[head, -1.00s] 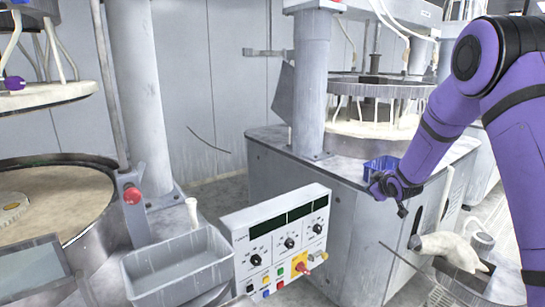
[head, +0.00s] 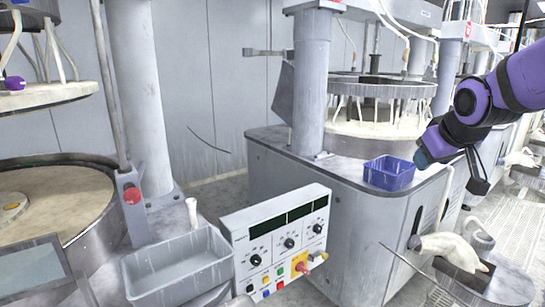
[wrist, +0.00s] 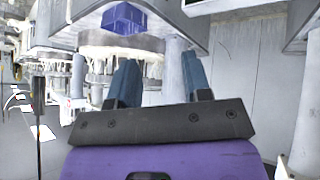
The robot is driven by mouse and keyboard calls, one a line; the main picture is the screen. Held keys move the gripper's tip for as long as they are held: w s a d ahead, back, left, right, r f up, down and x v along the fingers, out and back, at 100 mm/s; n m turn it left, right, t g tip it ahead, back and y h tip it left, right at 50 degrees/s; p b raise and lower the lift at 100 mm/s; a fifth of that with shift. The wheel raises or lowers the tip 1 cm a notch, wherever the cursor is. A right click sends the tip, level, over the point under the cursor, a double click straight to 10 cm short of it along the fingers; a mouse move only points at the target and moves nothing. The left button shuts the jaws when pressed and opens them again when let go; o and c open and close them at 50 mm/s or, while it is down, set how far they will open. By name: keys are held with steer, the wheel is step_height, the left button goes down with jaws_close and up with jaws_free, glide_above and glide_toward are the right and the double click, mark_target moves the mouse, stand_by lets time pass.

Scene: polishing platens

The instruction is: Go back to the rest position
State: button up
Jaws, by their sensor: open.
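My purple arm reaches in from the right edge in the head view. My gripper (head: 422,160) is in the air just right of the blue basket and above the cabinet's right edge. In the wrist view my gripper (wrist: 163,80) shows two blue-grey fingers held apart with nothing between them. The small blue basket (head: 389,173) sits on the cabinet top in the head view. It shows upside down at the top of the wrist view (wrist: 124,17), apart from the fingers.
A control panel (head: 280,238) and a grey bin (head: 178,268) stand in the foreground. A polishing machine (head: 60,195) is at left, another (head: 375,120) behind the basket. Grated floor (head: 515,235) lies at right.

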steer(key=s+a+m+g, duration=0.2)
steer(key=s+g, duration=0.1)
steer(key=s, duration=1.9)
steer(key=shift+s+a+y, duration=0.25)
steer(key=shift+a+y, duration=0.15)
